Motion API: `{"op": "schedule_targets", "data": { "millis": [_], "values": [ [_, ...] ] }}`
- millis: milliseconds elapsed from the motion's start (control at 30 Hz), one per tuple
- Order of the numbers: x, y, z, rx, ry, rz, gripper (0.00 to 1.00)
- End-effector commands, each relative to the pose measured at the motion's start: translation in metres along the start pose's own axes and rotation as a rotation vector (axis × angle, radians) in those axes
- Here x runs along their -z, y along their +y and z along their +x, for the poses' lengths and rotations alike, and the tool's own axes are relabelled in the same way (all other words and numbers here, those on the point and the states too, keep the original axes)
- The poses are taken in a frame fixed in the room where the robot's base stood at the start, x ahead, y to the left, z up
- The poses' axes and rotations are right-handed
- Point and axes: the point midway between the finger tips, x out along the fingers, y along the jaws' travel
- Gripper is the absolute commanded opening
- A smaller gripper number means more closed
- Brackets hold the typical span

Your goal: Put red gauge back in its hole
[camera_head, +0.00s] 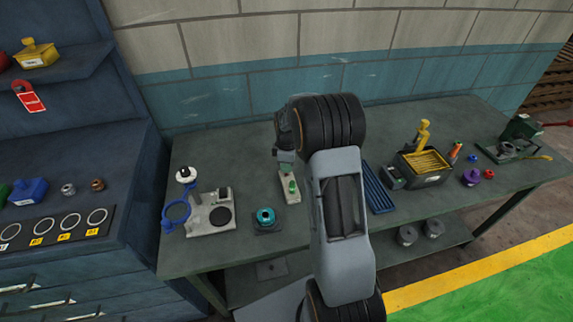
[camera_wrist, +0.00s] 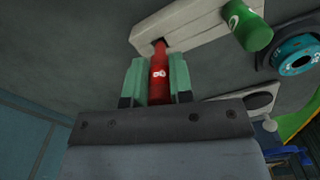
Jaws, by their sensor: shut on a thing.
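The red gauge (camera_wrist: 160,82) with a white mark is between the green fingers of my gripper (camera_wrist: 160,78), which is shut on it. Its narrow far end meets the dark hole in the pale block (camera_wrist: 185,28) in the wrist view; I cannot tell how far in it is. The green gauge (camera_wrist: 247,27) stands in the same block, to the right of the red one. In the head view the pale block (camera_head: 292,198) lies on the bench with the green gauge (camera_head: 292,187) on it. My arm hides the red gauge there.
A teal ring on a dark base (camera_head: 265,217) sits just left of the block. A grey fixture with a black disc (camera_head: 211,213) is farther left. Blue rails (camera_head: 378,188) and a box with yellow pieces (camera_head: 424,163) lie to the right. The wall is behind.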

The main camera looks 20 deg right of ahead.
Motion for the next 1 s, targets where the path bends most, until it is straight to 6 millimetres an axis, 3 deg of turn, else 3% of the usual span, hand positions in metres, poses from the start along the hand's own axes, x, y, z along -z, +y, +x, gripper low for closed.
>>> {"op": "schedule_targets", "data": {
  "millis": [1000],
  "values": [
    [0.0, 0.0, 0.012, 0.0, 0.0, 0.0, 0.0]
  ]
}}
